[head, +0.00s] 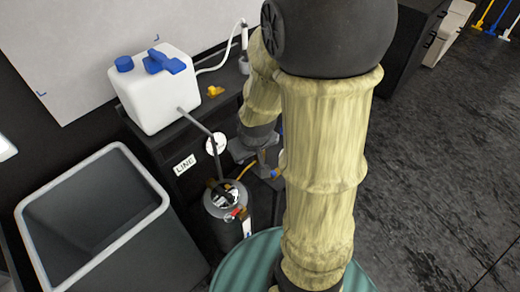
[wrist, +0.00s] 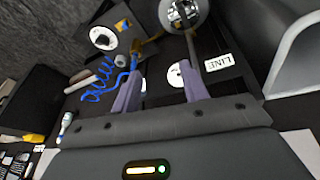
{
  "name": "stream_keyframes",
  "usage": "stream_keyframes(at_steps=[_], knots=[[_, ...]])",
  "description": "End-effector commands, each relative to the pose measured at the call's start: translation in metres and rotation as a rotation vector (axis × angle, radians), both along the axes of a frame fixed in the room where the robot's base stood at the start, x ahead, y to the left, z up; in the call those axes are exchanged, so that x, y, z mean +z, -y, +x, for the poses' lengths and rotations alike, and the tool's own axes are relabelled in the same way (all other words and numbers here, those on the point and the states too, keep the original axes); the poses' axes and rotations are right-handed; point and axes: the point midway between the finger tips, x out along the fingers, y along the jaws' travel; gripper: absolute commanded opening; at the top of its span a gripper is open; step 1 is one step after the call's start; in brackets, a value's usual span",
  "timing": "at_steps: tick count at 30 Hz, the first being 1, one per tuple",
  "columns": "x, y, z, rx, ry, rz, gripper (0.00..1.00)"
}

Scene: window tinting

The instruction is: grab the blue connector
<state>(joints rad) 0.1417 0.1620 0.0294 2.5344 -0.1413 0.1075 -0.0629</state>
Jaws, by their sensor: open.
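The fitting is beyond the tip of the left finger, and I see no contact. In the head view my gripper (head: 258,155) is low beside the black cabinet, partly hidden by my arm. A small blue bit (head: 274,173) shows just below it; I cannot tell if it is the same part.
A white jug (head: 155,90) with blue cap stands on the black cabinet (head: 165,150). A metal canister (head: 226,198) with a yellow hose (head: 243,170) stands close to my gripper. A grey open bin (head: 95,215) is at left. Clear dark floor (head: 440,150) lies right.

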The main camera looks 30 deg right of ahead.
Motion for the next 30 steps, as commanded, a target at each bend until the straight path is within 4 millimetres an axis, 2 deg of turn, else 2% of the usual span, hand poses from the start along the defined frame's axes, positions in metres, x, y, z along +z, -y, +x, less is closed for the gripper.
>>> stream_keyframes(at_steps=[1, 9, 18, 24, 30], knots=[[-0.027, 0.014, 0.011, 0.019, 0.019, -0.012, 0.44], [-0.121, 0.067, 0.060, 0.176, 0.209, -0.020, 0.44], [-0.210, 0.103, 0.078, 0.264, 0.518, 0.071, 0.44], [-0.248, 0.122, 0.073, 0.229, 0.798, 0.139, 0.44], [-0.264, 0.143, 0.055, 0.120, 1.092, 0.170, 0.44]])
